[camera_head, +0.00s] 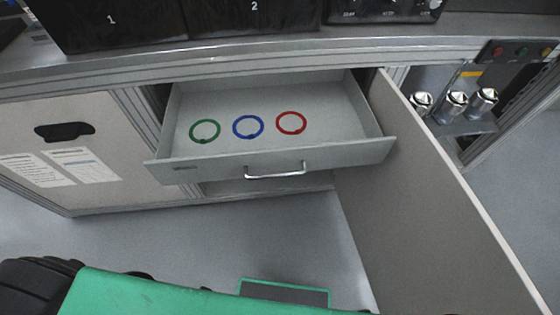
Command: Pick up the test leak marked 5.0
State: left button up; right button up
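Three silver metal fittings stand side by side on a small bracket at the right: a left one (421,102), a middle one (455,102) and a right one (484,100). They look like the test leaks, but I cannot read any marking, so I cannot tell which is 5.0. No gripper shows in this view.
An open drawer (230,165) holds a green ring (205,131), a blue ring (248,127) and a red ring (291,123). An open cabinet door (420,200) juts out below the fittings. A button panel (518,51) sits at the upper right. Black boxes (110,25) stand on the worktop.

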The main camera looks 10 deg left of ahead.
aim_at(22, 2)
jog(key=j+u, duration=0.2)
jog(key=u, duration=0.3)
jog(key=j+u, duration=0.15)
jog(key=u, duration=0.35)
jog(key=j+u, duration=0.2)
jog(key=u, duration=0.3)
jog(key=z, duration=0.35)
jog(key=i, duration=0.05)
